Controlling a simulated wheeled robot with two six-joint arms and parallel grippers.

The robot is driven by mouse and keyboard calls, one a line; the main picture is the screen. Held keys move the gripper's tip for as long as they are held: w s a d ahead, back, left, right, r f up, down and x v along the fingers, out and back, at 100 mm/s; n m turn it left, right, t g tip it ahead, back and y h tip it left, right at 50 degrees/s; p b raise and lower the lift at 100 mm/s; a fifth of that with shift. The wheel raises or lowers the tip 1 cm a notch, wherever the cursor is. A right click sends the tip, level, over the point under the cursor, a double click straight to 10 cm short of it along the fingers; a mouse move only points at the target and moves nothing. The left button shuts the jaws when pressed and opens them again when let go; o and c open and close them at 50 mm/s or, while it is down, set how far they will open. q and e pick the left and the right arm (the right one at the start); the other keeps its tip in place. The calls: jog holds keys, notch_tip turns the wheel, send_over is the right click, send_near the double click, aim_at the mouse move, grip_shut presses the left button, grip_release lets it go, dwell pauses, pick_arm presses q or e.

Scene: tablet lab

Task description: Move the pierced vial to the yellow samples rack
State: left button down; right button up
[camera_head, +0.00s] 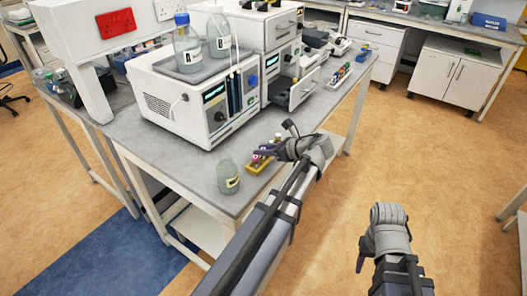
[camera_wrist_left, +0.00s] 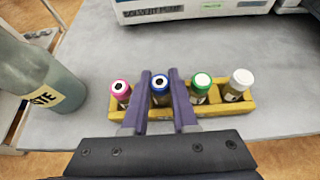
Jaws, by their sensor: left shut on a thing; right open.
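The yellow rack (camera_wrist_left: 215,110) stands on the bench near its front edge and also shows in the head view (camera_head: 257,168). It holds a pink-capped vial (camera_wrist_left: 120,89), a blue-capped vial (camera_wrist_left: 160,84), a green-capped vial (camera_wrist_left: 201,84) and a white-capped vial (camera_wrist_left: 238,84). The pink and blue caps have dark centres; I cannot tell surely which is pierced. My left gripper (camera_wrist_left: 160,80) is shut around the blue-capped vial, which is upright in the rack. It hides much of the rack in the head view (camera_head: 268,152). My right gripper (camera_head: 361,258) is open and empty, over the floor.
A waste bottle (camera_head: 228,178) stands left of the rack, near the bench's front edge. The white instrument (camera_head: 185,105), with bottles on top, stands behind. An open drawer (camera_head: 303,90) sticks out to its right. Another rack with several small items (camera_head: 340,75) stands at the bench's right edge.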

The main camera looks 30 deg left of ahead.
pick_arm(q)
jog(key=c, duration=1)
grip_release()
jog(key=shift+f, duration=0.15)
jog(key=shift+r, duration=0.25)
jog(key=w+p+v, duration=0.1)
jog(key=p+v, duration=0.5)
jog(key=v, duration=0.5)
jog(key=s+d+f+n+h, duration=0.3)
jog(key=s+d+n, duration=0.2)
jog(key=d, duration=0.2)
jog(key=s+d+f+n+h, duration=0.4)
jog(key=s+d+n, duration=0.1)
jog(key=s+d, duration=0.1)
jog(key=s+d+f+n+g+h, duration=0.1)
jog(key=s+d+f+n+h, duration=0.3)
jog(key=d, duration=0.4)
jog(key=shift+s+n, duration=0.6)
jog(key=shift+s, duration=0.35)
